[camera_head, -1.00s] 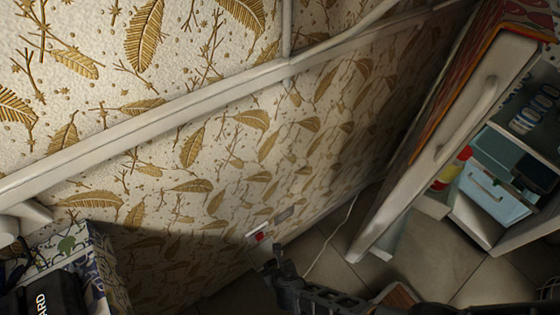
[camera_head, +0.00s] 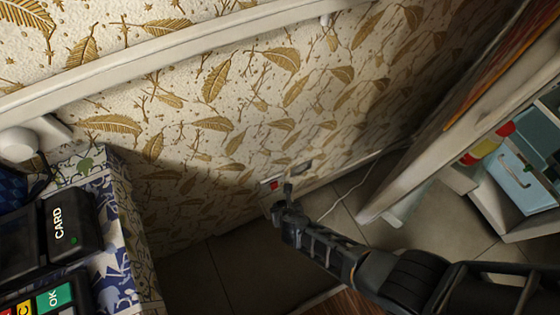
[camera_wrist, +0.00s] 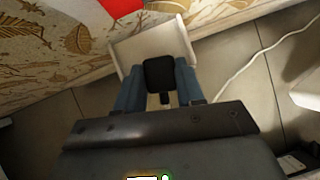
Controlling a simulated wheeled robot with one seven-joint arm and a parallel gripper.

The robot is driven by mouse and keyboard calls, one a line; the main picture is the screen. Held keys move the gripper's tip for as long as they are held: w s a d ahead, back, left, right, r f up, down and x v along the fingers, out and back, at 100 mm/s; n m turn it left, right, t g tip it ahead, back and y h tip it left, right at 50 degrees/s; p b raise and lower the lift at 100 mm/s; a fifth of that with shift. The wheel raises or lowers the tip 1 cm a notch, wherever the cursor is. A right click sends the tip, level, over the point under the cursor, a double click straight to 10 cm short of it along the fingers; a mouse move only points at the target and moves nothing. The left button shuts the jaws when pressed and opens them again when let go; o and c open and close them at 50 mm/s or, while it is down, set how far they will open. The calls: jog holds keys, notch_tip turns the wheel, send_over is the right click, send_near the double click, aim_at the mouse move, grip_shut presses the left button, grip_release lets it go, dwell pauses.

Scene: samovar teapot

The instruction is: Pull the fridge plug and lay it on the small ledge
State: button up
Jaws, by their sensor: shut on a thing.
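My gripper (camera_head: 284,205) is low by the papered wall, in front of a small white plate with a red part (camera_head: 273,185). In the wrist view its two blue fingers (camera_wrist: 160,88) are shut on a dark block, which looks like the plug (camera_wrist: 160,72). A small white ledge-like piece (camera_wrist: 130,48) lies just beyond the plug at the wall. I cannot tell whether the plug touches it. The fridge (camera_head: 400,180) stands open on the right, seen in part.
A white cable (camera_head: 348,192) runs along the floor toward the fridge, and shows in the wrist view (camera_wrist: 245,62). A card terminal (camera_head: 68,222) sits on a patterned box at left. A white rail (camera_head: 150,55) crosses the wall. Tiled floor is open below.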

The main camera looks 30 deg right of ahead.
aim_at(278, 203)
jog(key=shift+w+d+f, duration=0.1)
jog(key=shift+w+f, duration=0.05)
jog(key=shift+w, duration=0.35)
jog(key=shift+w+f+b, duration=0.1)
jog(key=shift+w+b, duration=0.2)
jog(key=shift+w, duration=0.55)
jog(key=shift+a, duration=0.2)
jog(key=shift+f, duration=0.1)
jog(key=shift+a+f+b, duration=0.25)
jog(key=shift+f+b, duration=0.35)
jog(key=shift+b, duration=0.1)
jog(key=o, duration=1.1)
jog(key=shift+s, duration=0.1)
